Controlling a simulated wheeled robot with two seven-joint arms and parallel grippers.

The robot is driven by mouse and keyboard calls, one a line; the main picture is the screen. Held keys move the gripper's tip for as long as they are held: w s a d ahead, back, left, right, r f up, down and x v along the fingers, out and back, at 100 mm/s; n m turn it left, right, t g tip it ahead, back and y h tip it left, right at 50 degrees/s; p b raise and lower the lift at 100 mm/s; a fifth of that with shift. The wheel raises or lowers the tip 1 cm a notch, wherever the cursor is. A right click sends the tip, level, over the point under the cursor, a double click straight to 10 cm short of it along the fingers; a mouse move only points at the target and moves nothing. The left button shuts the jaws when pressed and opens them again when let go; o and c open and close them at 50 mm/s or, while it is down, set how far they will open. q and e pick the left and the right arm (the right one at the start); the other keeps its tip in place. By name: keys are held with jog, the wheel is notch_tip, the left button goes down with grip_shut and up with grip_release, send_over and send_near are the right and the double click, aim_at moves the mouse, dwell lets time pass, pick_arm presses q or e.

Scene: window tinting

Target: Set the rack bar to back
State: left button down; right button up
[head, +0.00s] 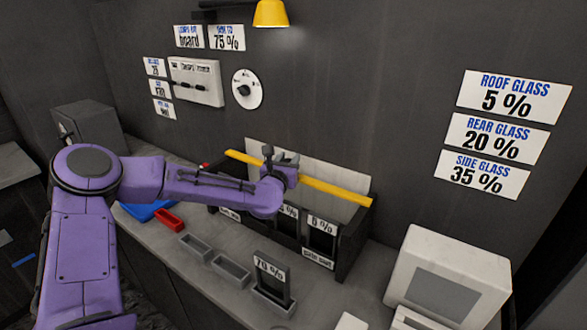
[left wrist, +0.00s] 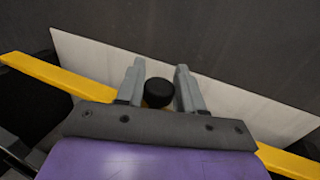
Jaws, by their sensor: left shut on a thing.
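The yellow rack bar (head: 335,192) runs lengthwise over the top of the black rack (head: 347,254), in front of a pale panel. Its right end meets the far part of the rack's end wall. In the left wrist view the bar (left wrist: 42,72) passes under my gripper. My left gripper (head: 280,158) is over the middle of the bar. Its fingers (left wrist: 159,88) are shut on the black knob (left wrist: 159,93), which sits on the bar between them. My forearm and wrist hide part of the rack's front. My right gripper is not in view.
Cards reading 0 % (head: 321,225) and 70 % (head: 272,272) stand in the rack and on the counter. Grey trays (head: 231,269), a red tray (head: 168,220) and a white machine (head: 445,280) are on the counter. A yellow lamp (head: 271,13) hangs above.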

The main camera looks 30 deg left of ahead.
pick_arm(q)
jog(key=shift+r, duration=0.15)
jog(key=c, duration=0.8)
grip_release()
jog(key=shift+w, duration=0.2)
jog(key=b+v, duration=0.2)
jog(key=v, duration=0.7)
jog(key=shift+s, duration=0.3)
jog(key=shift+s+d, duration=0.25)
jog(key=shift+s, duration=0.1)
